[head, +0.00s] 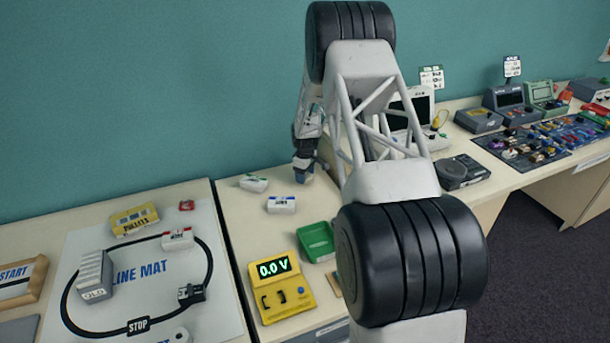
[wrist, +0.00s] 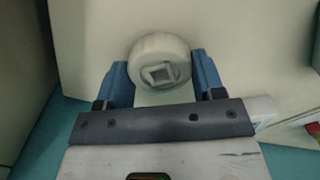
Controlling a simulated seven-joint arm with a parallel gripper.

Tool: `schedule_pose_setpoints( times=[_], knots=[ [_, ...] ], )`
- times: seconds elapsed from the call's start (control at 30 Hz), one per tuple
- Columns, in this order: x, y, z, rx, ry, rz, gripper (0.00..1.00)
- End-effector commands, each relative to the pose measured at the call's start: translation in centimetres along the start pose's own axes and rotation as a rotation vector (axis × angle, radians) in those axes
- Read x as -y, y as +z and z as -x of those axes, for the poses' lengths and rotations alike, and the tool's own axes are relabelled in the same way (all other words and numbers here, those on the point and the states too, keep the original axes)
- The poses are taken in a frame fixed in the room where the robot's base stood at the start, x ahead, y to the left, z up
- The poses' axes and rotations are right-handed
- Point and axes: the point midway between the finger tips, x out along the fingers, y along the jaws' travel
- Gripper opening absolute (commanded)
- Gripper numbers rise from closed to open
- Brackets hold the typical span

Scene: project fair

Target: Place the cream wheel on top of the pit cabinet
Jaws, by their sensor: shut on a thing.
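In the wrist view the cream wheel (wrist: 158,50), with a square hub hole, sits between the two blue fingers of my gripper (wrist: 160,75). The gripper is shut on it. In the head view my gripper (head: 303,172) is over the back of the middle cream-topped unit (head: 237,222), near the teal wall; the wheel cannot be made out there. A plain cream surface (wrist: 90,30) lies behind the wheel in the wrist view. I cannot tell for sure which unit is the pit cabinet, and whether the wheel touches the surface is unclear.
Small white boxes (head: 281,204) lie near my gripper. A green tray (head: 317,242) and a yellow meter (head: 280,290) stand nearer the front. The line mat (head: 145,262) with several blocks is at left.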

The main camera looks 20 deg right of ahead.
Motion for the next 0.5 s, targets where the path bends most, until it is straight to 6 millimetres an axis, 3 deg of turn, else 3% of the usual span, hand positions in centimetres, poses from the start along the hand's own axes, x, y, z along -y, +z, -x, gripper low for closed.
schedule_pose_setpoints(
  times=[0.2,0.23,0.3,0.37,0.5],
  knots=[
    [0.01,0.01,-0.33,0.0,0.0,0.0,0.4],
    [0.0,0.0,-0.28,0.0,0.0,0.0,0.67],
    [0.0,0.0,-0.28,0.0,0.0,0.0,0.77],
    [0.0,0.0,-0.28,0.0,0.0,0.0,0.87],
    [0.0,0.0,-0.27,0.0,0.0,0.0,0.88]
  ],
)
